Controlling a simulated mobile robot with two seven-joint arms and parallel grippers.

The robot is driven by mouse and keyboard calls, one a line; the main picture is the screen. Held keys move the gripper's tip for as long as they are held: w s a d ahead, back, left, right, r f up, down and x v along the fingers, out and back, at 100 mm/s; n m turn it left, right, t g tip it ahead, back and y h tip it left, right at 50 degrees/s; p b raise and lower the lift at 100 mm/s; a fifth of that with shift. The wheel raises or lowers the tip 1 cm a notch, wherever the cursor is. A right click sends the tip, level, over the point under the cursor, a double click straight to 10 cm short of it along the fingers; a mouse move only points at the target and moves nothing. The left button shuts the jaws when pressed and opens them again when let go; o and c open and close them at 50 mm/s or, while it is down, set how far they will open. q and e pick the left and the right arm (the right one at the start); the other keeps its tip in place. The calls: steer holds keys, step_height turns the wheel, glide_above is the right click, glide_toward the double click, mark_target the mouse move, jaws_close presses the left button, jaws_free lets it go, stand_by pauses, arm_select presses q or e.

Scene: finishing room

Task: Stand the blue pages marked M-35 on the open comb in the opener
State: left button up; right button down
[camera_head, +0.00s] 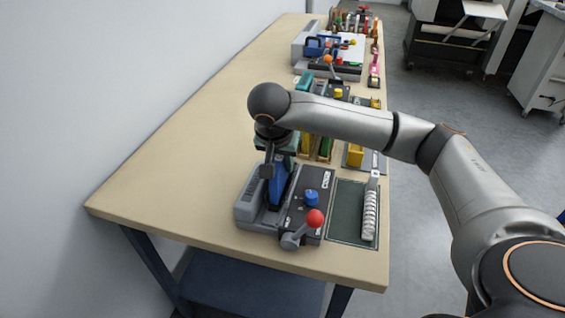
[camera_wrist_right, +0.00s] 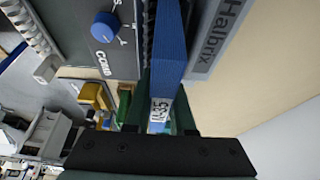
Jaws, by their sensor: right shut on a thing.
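The blue pages (camera_head: 278,187) are held upright by my right gripper (camera_head: 268,168) over the slot of the grey opener (camera_head: 308,181). In the right wrist view the pages (camera_wrist_right: 171,45) carry a white label reading about M-35, between the fingers of the gripper (camera_wrist_right: 160,115). Dark comb teeth (camera_wrist_right: 148,40) run along the opener beside the pages. I cannot tell whether the pages' lower edge touches the comb. The opener has a blue dial (camera_head: 312,197) and a red-knobbed lever (camera_head: 315,218). My left gripper is not in view.
A pale spiral comb (camera_head: 370,212) lies on a dark green mat (camera_head: 345,218) right of the opener. Yellow and green items, a blue-handled machine (camera_head: 318,46) and racks stand further back on the wooden table (camera_head: 190,165). The table's left part is clear.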

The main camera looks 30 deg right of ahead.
steer(key=shift+f+b, duration=0.45)
steer(key=shift+f, duration=0.15)
steer(key=c, duration=1)
jaws_free()
steer(key=shift+c, duration=0.2)
